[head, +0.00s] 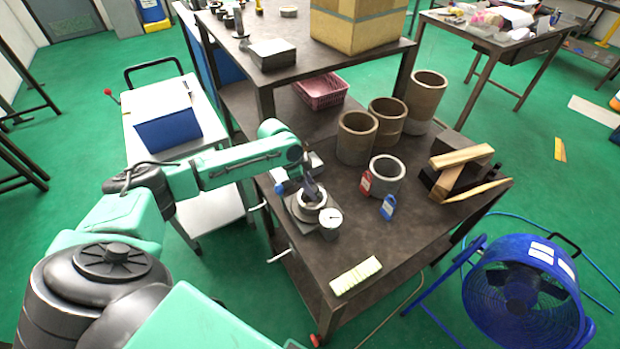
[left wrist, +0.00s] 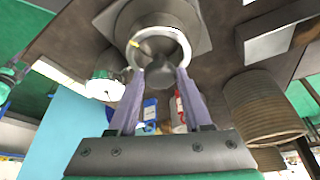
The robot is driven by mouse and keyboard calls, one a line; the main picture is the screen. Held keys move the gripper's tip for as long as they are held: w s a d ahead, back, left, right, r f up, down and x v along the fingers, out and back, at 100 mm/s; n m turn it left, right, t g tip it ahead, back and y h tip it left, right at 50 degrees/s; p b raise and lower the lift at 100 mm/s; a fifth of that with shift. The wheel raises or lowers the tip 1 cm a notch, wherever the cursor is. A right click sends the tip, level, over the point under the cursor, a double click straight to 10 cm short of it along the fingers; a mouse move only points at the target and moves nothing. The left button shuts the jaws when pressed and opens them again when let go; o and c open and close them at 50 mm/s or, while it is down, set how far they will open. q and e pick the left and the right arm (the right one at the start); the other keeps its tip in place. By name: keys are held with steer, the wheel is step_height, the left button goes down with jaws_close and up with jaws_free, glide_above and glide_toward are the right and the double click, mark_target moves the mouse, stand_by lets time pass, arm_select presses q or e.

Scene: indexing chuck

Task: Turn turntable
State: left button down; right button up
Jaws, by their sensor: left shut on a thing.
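The turntable (head: 308,205), a round grey chuck with a light ring on a square base, sits near the left edge of the dark workbench. In the left wrist view its light ring (left wrist: 180,50) has a yellow mark. My left gripper (head: 313,190) comes down on it from above. In the left wrist view the two fingers of my left gripper (left wrist: 160,75) are at the ring's two sides, shut on the turntable. A grey rounded part shows between the fingers; the exact contact is partly hidden. My right gripper is not in view.
A white dial gauge (head: 330,217) stands close beside the turntable. Brown cylinders (head: 356,138) stand behind. The front middle of the bench is clear around a pale strip (head: 355,275).

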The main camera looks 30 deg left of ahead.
arm_select(q)
steer(key=n+p, duration=0.3)
steer(key=n+t+y+p, duration=0.1)
steer(key=p, duration=0.1)
steer(key=shift+s+d+r, duration=0.1)
steer(key=shift+d+r, duration=0.05)
steer(key=shift+r, duration=0.2)
steer(key=shift+f+n+t+y+p, duration=0.1)
steer(key=shift+n+t+y+p, duration=0.25)
steer(key=shift+n, duration=0.55)
steer(key=shift+f+n+t+y+p, duration=0.1)
steer(key=shift+n+y+p, duration=0.15)
steer(key=shift+n+p, duration=0.5)
steer(key=shift+n, duration=0.35)
steer(key=shift+c, duration=1.7)
jaws_free()
steer(key=shift+s+r+b, duration=0.2)
steer(key=shift+r+b, duration=0.15)
steer(key=b+v, duration=0.1)
steer(key=v, duration=1.2)
steer(key=shift+r, duration=0.35)
